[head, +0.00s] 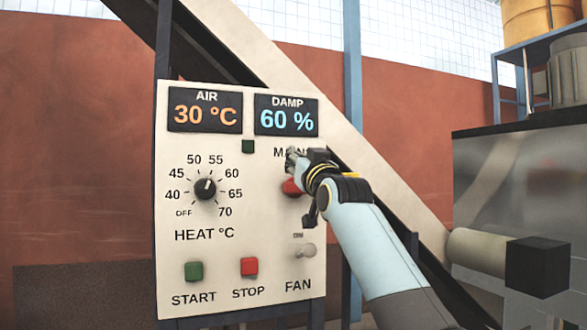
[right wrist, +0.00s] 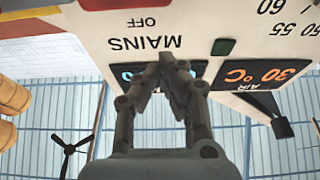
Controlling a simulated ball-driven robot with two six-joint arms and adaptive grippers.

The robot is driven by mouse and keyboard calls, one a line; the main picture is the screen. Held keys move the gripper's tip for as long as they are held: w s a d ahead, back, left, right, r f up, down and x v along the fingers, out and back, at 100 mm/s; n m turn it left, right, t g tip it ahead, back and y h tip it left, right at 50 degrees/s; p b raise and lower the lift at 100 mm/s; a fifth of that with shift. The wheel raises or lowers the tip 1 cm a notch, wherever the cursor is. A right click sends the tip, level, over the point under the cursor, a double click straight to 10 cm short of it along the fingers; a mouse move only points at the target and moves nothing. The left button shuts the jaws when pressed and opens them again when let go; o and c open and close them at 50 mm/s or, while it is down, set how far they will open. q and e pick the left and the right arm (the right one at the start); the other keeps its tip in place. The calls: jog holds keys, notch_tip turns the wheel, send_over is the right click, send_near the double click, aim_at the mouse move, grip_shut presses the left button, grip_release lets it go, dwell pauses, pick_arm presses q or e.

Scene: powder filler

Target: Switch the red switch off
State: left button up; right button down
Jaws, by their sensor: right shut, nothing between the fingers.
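The red switch (head: 291,187) is on the right side of the white control panel (head: 226,145), below the partly covered MAINS label. My right gripper (head: 291,158) is in front of the panel, just above the switch, and its wrist covers part of it. In the right wrist view, the panel appears upside down, with part of the red switch (right wrist: 118,4) at the top edge beside the word OFF. The right gripper's fingers (right wrist: 167,62) are shut with nothing between them, near the MAINS lettering. I cannot tell the switch's position. My left gripper is not in view.
The panel also has a black heat knob (head: 205,188), a green START button (head: 194,271), a red STOP button (head: 249,266) and a pale FAN toggle (head: 303,250). Displays read AIR 30 °C and DAMP 60 %. A slanted pale beam (head: 265,60) runs behind the panel.

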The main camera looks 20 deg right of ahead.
jog(key=shift+w+f+p, duration=0.45)
jog(key=shift+w+f, duration=0.35)
jog(key=shift+w, duration=0.3)
jog(key=shift+f, duration=0.85)
